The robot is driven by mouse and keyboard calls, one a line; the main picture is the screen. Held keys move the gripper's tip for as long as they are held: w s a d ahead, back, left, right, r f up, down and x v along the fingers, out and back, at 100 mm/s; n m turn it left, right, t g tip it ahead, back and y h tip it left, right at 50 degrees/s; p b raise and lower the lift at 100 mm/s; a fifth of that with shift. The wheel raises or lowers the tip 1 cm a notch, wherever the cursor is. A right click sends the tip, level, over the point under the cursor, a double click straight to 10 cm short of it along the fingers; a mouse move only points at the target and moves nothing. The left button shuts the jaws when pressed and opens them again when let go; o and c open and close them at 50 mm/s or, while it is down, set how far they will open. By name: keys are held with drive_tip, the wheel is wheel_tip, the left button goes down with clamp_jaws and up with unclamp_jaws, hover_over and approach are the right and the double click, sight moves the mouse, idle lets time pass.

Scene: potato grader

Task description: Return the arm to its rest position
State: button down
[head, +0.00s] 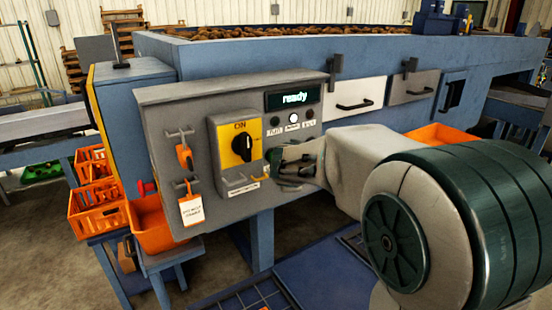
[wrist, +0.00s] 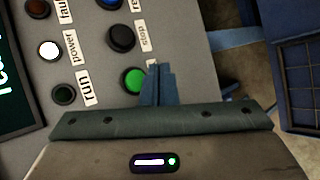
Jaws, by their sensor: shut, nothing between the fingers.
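My arm reaches in from the right in the head view, across the front of the grey control panel (head: 165,115). My gripper (head: 272,157) is in front of the panel's lower right part, below the display (head: 292,99), which reads "ready". In the wrist view my gripper's fingers (wrist: 157,75) are together with nothing between them. They appear just right of the green button (wrist: 132,79); whether they touch the panel I cannot tell. The black stop button (wrist: 121,38) is above it. The power lamp (wrist: 49,50) is lit white; the run lamp (wrist: 63,95) is dark.
A yellow switch plate with a black knob (head: 242,145) is left of my gripper. An orange padlock (head: 184,156) and a white tag (head: 191,209) hang farther left. Drawers with handles (head: 355,92) are to the right. Orange crates (head: 97,200) stand at the left.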

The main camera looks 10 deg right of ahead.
drive_tip(key=shift+s, duration=0.1)
drive_tip(key=s+d+f+m+g, duration=0.25)
drive_tip(key=s+m, duration=0.45)
drive_tip(key=s, duration=0.4)
drive_tip(key=s+d+f+m+g, duration=0.2)
drive_tip(key=s+f+m+g, duration=0.3)
drive_tip(key=s, duration=0.6)
drive_tip(key=s+a+f+m+y, duration=0.1)
drive_tip(key=s+a+m, duration=0.3)
drive_tip(key=s, duration=0.5)
drive_tip(key=shift+s+m+g+y, duration=0.15)
drive_tip(key=shift+m+g+y, duration=0.3)
drive_tip(key=shift+m+y, duration=0.2)
drive_tip(key=shift+f, duration=0.1)
